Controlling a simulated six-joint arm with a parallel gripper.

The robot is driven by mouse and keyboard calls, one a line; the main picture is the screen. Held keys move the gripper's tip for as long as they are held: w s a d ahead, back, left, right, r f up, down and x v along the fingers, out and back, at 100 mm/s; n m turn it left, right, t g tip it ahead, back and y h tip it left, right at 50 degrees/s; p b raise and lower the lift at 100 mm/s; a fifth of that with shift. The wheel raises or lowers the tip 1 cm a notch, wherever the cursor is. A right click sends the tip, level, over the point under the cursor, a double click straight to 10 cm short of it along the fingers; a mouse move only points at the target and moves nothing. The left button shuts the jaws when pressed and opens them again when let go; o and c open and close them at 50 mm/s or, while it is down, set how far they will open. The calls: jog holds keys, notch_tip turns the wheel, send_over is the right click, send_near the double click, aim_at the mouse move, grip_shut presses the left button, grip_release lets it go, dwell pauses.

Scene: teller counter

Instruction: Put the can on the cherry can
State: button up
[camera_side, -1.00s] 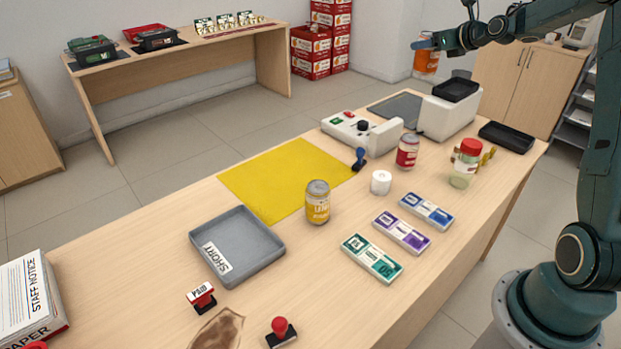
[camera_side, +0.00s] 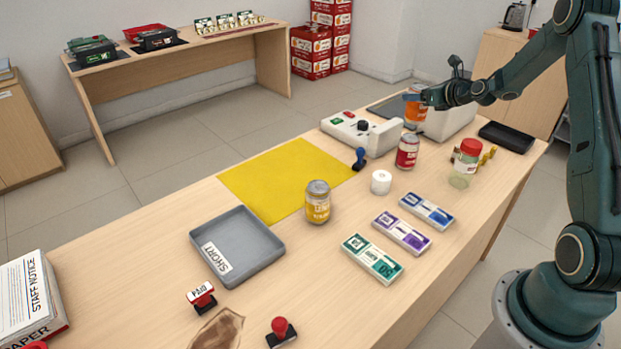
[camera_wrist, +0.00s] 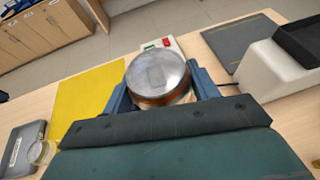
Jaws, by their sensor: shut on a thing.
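My gripper (camera_side: 418,97) is shut on an orange can (camera_side: 416,113), which it holds upright in the air. In the wrist view the can's silver top (camera_wrist: 157,75) shows between the two blue fingers. A red can (camera_side: 407,151), which looks like the cherry can, stands upright on the counter. In the side view the held can appears just above the red can and slightly to its right; I cannot tell whether they line up in depth. The red can is hidden in the wrist view. A yellow can (camera_side: 317,202) stands by the yellow mat.
A white device (camera_side: 352,128) with a dark knob and a blue-handled stamp (camera_side: 360,159) are left of the red can. A white roll (camera_side: 381,182) and a red-lidded jar (camera_side: 465,165) stand nearby. A grey tray (camera_side: 275,246) lies at left. The yellow mat (camera_side: 280,178) is clear.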

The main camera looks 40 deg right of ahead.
aim_at(416, 111)
jog(key=shift+f, duration=0.4)
jog(key=shift+f, duration=2.15)
jog(key=shift+f, duration=0.15)
jog(key=o, duration=1.2)
jog(key=v, duration=1.2)
jog(key=shift+a, duration=0.1)
